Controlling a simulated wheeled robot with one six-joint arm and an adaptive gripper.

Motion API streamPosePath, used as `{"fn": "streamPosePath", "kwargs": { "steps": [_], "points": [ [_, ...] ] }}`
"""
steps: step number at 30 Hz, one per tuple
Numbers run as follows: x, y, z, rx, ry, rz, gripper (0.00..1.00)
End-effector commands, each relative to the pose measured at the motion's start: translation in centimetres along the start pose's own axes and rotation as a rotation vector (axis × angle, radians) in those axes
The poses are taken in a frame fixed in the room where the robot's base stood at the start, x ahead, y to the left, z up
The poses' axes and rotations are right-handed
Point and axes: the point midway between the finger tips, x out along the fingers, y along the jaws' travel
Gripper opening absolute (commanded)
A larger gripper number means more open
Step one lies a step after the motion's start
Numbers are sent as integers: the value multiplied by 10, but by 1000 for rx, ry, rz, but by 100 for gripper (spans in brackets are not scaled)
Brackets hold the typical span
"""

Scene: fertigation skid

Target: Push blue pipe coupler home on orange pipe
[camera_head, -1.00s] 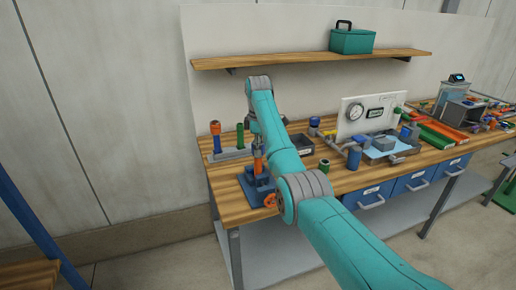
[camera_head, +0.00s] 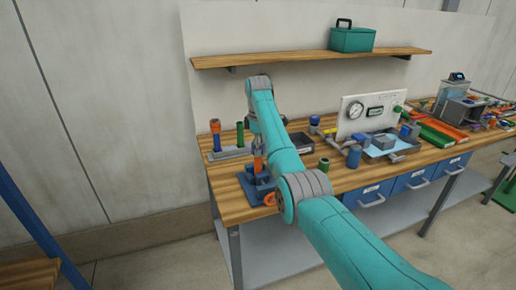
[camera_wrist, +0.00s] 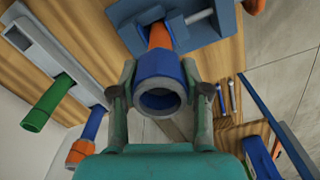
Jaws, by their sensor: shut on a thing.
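The blue pipe coupler (camera_wrist: 161,84) is a hollow ring-ended sleeve in the middle of the wrist view, its open end facing the camera. My gripper (camera_wrist: 162,95) is shut on it, one finger on each side. The orange pipe (camera_wrist: 159,36) stands in line just beyond the coupler, and its visible end meets the coupler's far side. How deep the pipe sits inside cannot be told. A blue vise (camera_wrist: 198,28) clamps the pipe. In the head view the orange pipe (camera_head: 258,163) rises upright from the vise (camera_head: 256,190), below my gripper (camera_head: 257,146); the arm partly hides the coupler.
A grey rack (camera_head: 229,154) with a green pipe (camera_head: 240,134) and an orange-topped blue pipe (camera_head: 215,133) stands left of the vise.

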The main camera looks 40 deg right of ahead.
Motion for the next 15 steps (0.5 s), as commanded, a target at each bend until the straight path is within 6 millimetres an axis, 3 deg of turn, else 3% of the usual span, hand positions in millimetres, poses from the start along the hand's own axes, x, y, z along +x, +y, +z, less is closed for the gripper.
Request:
{"fn": "streamPosePath", "kwargs": {
  "steps": [1, 2, 3, 15],
  "points": [
    [1, 0, 0, 0, 0, -1, 12],
    [1, 0, 0, 0, 0, -1, 54],
    [1, 0, 0, 0, 0, -2, 63],
    [-1, 0, 0, 0, 0, -1, 63]
  ]
}}
